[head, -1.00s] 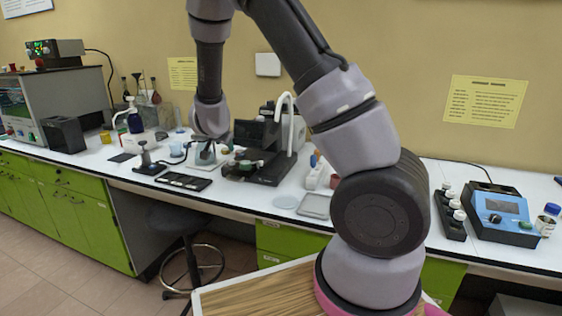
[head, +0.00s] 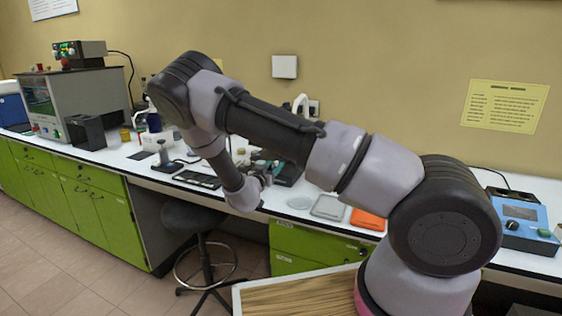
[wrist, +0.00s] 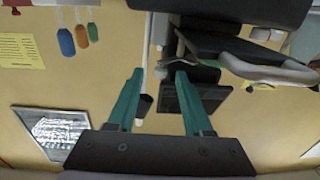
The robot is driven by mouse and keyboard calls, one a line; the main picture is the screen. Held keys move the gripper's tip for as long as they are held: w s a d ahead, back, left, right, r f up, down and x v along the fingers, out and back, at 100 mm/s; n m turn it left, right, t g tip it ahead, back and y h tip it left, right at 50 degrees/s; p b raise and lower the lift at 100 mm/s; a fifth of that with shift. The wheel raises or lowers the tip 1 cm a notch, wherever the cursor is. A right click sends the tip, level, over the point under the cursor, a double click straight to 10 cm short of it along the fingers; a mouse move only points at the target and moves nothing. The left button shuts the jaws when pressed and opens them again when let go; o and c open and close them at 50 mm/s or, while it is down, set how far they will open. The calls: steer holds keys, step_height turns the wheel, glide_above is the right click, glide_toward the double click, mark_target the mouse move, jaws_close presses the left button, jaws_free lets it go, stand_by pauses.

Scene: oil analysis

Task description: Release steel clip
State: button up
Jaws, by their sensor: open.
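I cannot make out a steel clip for certain in either view. In the wrist view, a dark apparatus (wrist: 205,97) with a pale curved part (wrist: 250,62) lies beyond the fingertips.
The white bench (head: 125,160) holds a flat black tray (head: 197,179), a grey tray (head: 328,207), an orange mat (head: 368,219) and a blue device (head: 527,224). A stool (head: 195,218) stands in front. Coloured handles (wrist: 66,42) show in the wrist view.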

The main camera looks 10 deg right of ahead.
steer(key=x, duration=0.6)
steer(key=shift+w+d, duration=0.1)
steer(key=shift+w, duration=0.05)
steer(key=shift+c, duration=0.3)
jaws_close()
